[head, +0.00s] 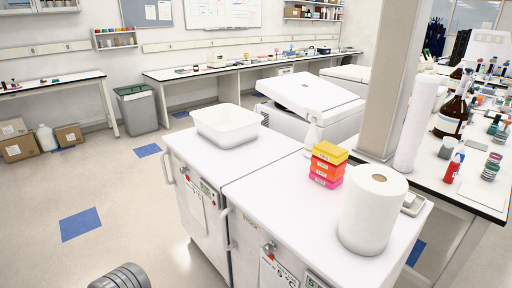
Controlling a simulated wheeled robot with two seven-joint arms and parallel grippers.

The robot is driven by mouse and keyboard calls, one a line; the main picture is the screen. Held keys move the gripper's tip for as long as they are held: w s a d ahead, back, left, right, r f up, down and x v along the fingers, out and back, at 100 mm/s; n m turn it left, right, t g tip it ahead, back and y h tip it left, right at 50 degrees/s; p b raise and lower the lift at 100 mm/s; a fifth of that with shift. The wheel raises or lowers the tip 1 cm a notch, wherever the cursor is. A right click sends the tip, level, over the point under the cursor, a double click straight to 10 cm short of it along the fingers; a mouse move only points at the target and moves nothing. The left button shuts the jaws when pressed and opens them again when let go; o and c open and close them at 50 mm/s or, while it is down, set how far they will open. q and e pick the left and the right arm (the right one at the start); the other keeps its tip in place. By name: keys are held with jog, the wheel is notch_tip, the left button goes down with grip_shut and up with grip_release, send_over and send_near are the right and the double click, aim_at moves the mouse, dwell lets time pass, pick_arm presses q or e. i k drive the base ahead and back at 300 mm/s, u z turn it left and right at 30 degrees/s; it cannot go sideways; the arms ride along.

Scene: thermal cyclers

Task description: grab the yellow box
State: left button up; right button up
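The yellow box (330,152) is the top one of a stack of small labelled boxes on a white counter-height cabinet. Below it are orange boxes (325,168) and a pink box (324,181) at the bottom. The stack stands upright near the back edge of the cabinet top. Neither of my grippers shows in the head view.
A large white paper roll (369,215) stands just right of the stack. A white tub (227,125) sits on the left cabinet. A grey pillar (391,80) rises behind the stack. The cabinet top (275,200) left of the boxes is clear.

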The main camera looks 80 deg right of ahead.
aim_at(333, 154)
jog(key=u, duration=0.3)
jog(key=k, duration=2.15)
jog(key=z, duration=0.5)
